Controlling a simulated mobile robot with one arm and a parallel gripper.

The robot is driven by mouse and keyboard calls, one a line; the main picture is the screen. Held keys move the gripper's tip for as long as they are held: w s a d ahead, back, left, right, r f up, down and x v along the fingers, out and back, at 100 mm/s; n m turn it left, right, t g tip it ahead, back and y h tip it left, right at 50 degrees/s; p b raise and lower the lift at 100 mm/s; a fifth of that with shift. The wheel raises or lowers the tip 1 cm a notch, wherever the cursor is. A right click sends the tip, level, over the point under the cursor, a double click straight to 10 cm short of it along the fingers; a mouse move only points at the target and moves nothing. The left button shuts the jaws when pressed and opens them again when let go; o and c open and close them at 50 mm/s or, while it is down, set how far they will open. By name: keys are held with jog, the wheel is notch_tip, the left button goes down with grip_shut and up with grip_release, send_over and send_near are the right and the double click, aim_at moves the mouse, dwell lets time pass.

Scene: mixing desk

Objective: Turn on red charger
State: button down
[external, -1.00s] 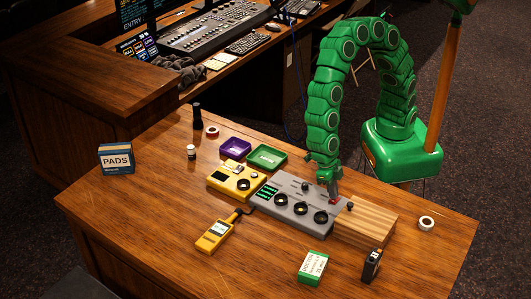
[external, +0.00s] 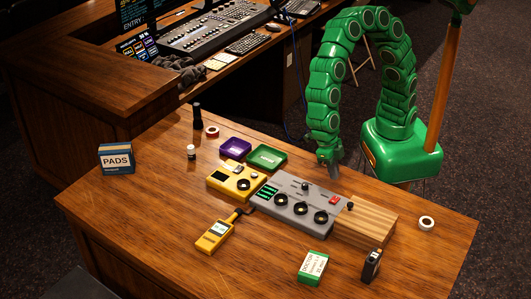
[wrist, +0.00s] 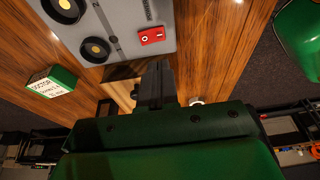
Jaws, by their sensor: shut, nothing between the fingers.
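The charger is a grey box (external: 270,201) with several black knobs, a green-lit display and a red switch (external: 333,200) near its right end. In the wrist view the red switch (wrist: 152,36) sits on the grey box (wrist: 120,15), with a small white mark at its left end. My gripper (external: 334,172) is shut and empty, raised above the table just behind the box and apart from the red switch. In the wrist view my gripper's fingers (wrist: 157,75) are together.
A wooden block (external: 365,226) adjoins the box's right end. A yellow device (external: 236,183) adjoins its left end, with a yellow meter (external: 216,234) in front. A green tray (external: 267,157) and purple tray (external: 235,148) lie behind.

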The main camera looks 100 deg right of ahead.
notch_tip(320, 180, up, 6)
jog(key=d, duration=0.2)
jog(key=shift+w, duration=0.2)
jog(key=shift+d+f, duration=0.1)
jog(key=s+d+r+m+h, duration=0.1)
jog(key=s+d+r+m, duration=0.25)
jog(key=d+m, duration=0.45)
jog(key=s+d+r+m, duration=0.3)
jog(key=s+d+m, duration=0.2)
jog(key=d, duration=0.5)
jog(key=s+d+m+h, duration=0.1)
jog(key=s+d+m, duration=1.1)
jog(key=m, duration=0.2)
jog(key=shift+s+f+t, duration=0.15)
jog(key=shift+s+t, duration=0.15)
jog(key=shift+s, duration=0.05)
